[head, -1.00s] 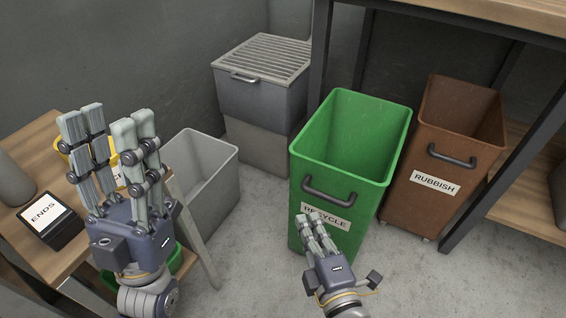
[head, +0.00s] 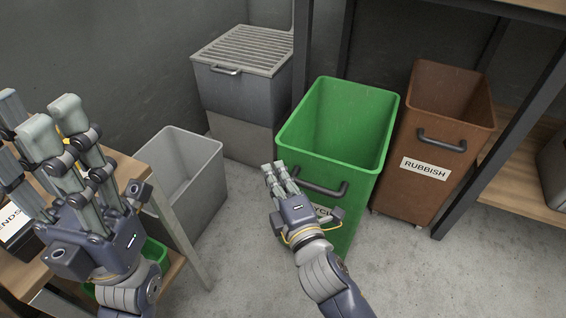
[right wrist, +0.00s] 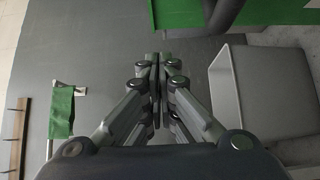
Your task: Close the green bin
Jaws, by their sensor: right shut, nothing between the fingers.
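The green bin (head: 358,172) stands open-topped and upright in the middle of the head view, with a dark handle (head: 330,190) and a partly covered label on its front. Its front also shows along the top of the right wrist view (right wrist: 285,12). My right gripper (head: 274,168) is shut and empty, its fingertips by the bin's near left side, left of the handle. I cannot tell whether they touch the bin. In the right wrist view, the shut fingers (right wrist: 158,60) point at grey floor. My left gripper (head: 38,118) is open and empty, raised at the left.
A brown rubbish bin (head: 440,120) stands right of the green bin, near dark table legs. A grey open bin (head: 185,205) and a wooden stand (head: 150,180) are at left. A grey cabinet (head: 240,95) with a slatted top stands behind. Front right floor is clear.

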